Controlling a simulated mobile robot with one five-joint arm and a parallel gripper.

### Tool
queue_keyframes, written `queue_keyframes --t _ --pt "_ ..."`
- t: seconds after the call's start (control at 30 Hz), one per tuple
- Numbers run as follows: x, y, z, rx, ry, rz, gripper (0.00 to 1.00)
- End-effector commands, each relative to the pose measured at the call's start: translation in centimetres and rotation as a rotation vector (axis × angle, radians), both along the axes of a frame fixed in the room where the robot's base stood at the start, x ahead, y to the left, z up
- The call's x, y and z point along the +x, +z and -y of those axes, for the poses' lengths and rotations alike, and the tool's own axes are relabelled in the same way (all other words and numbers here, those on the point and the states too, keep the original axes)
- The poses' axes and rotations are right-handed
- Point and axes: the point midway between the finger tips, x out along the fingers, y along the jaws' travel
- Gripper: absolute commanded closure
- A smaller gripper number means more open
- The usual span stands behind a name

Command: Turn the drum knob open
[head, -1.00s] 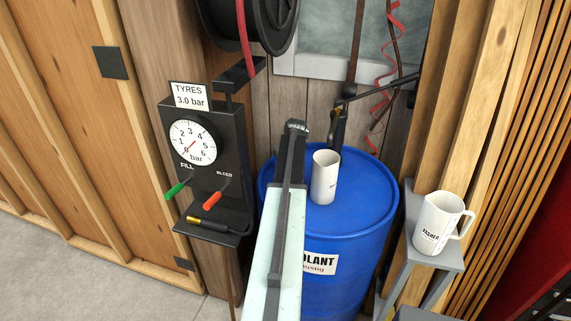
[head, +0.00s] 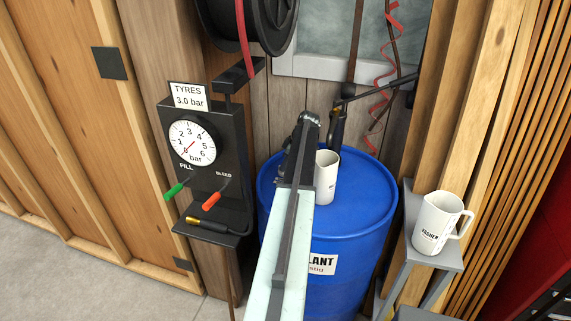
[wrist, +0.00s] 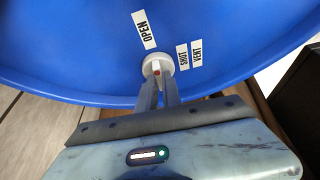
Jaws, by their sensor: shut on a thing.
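The blue drum (head: 360,225) stands upright behind my arm. In the wrist view the drum top (wrist: 80,40) carries a small round pale knob (wrist: 157,62) with a red mark. The OPEN label (wrist: 144,30) lies up and left of the knob, and the SHUT label (wrist: 183,57) and VENT label (wrist: 197,54) lie to its right. My gripper (wrist: 158,80) is shut on the knob, one finger on each side. The fingers cover its near part, and I cannot tell exactly which label the knob points to. In the head view my arm hides the knob.
A white mug (head: 326,178) stands on the drum top, close to the right of my arm. Another mug (head: 437,222) stands on a grey stand (head: 408,225) to the right. A tyre gauge panel (head: 207,160) is at the left.

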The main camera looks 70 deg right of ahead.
Motion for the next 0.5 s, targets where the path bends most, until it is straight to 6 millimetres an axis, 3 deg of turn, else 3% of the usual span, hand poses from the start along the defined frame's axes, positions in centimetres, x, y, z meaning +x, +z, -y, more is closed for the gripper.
queue_keyframes --t 0.5 --pt "-0.19 -0.01 0.06 0.000 0.079 -0.004 1.00"
